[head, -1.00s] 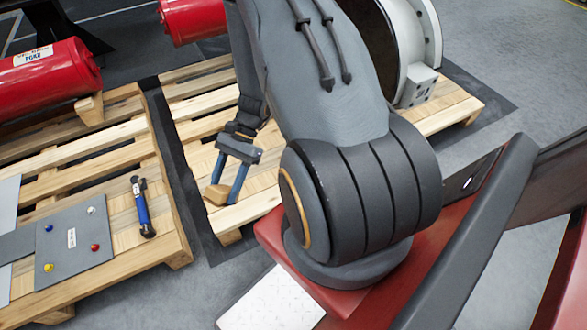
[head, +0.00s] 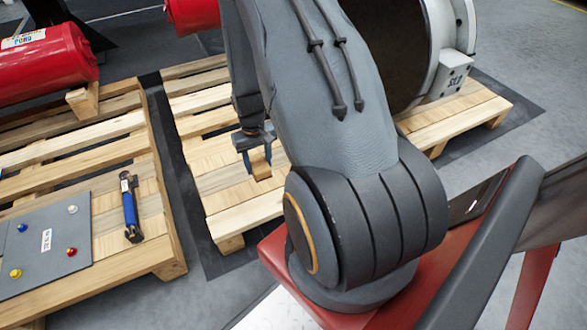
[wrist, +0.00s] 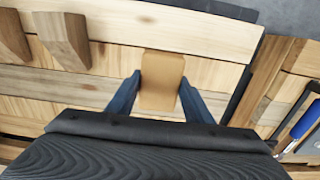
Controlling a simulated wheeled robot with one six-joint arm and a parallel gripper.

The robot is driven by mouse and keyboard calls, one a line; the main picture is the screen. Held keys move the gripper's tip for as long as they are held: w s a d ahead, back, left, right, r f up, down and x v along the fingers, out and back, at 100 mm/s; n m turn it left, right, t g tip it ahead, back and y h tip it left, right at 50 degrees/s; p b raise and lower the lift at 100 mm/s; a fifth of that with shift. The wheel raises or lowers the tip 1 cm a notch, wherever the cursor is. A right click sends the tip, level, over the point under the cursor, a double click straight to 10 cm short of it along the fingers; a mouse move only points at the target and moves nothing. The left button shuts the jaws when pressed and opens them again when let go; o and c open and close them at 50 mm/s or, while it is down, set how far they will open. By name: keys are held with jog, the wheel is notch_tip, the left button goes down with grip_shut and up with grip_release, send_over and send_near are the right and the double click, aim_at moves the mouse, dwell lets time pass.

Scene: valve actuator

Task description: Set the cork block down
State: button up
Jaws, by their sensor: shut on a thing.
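The cork block (head: 260,166) is a small tan block. My gripper (head: 256,160), with blue fingers, points down over the right-hand wooden pallet (head: 228,222) and is shut on the block. In the wrist view the block (wrist: 162,78) stands out between the two fingertips (wrist: 160,92), with pallet planks behind it. I cannot tell whether the block's lower end touches the planks.
A blue-and-black tool (head: 131,207) and a grey panel with coloured knobs (head: 45,245) lie on the left pallet. A red cylinder (head: 45,65) rests behind them. A large white-rimmed round part (head: 440,50) stands on the right pallet. Bare planks surround the block.

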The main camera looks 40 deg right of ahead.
notch_tip(320, 180, down, 10)
jog(key=b, duration=0.3)
jog(key=shift+r+b, duration=0.1)
jog(key=shift+b, duration=0.2)
jog(key=o, duration=1)
jog(key=shift+r, duration=0.1)
notch_tip(320, 180, up, 12)
jog(key=p, duration=0.4)
jog(key=shift+p, duration=0.4)
